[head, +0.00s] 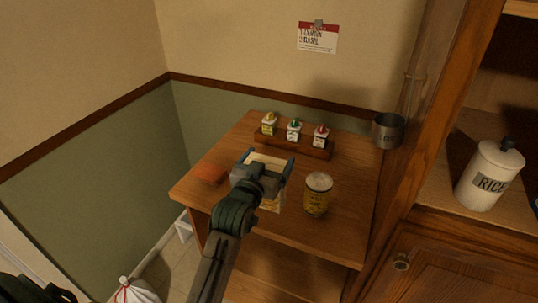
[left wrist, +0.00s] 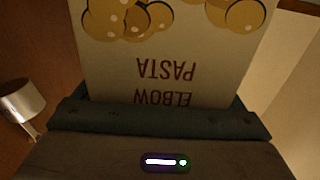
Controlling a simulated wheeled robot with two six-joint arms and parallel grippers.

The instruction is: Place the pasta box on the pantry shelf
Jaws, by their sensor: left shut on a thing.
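The pasta box (head: 270,158) is a pale box held in my left gripper (head: 265,163), over the small wooden side table. The gripper and arm hide most of it in the head view. In the left wrist view the box (left wrist: 175,50) fills the top middle, with upside-down "ELBOW PASTA" lettering and yellow pasta pictures, between the dark jaws (left wrist: 160,115). The pantry shelf (head: 435,190) is at the right, inside a wooden cabinet, with a white rice canister (head: 490,175) on it. My right gripper is not clearly seen.
A metal cup (head: 388,131) is beside the cabinet's upright. A white bag (head: 137,291) is on the floor.

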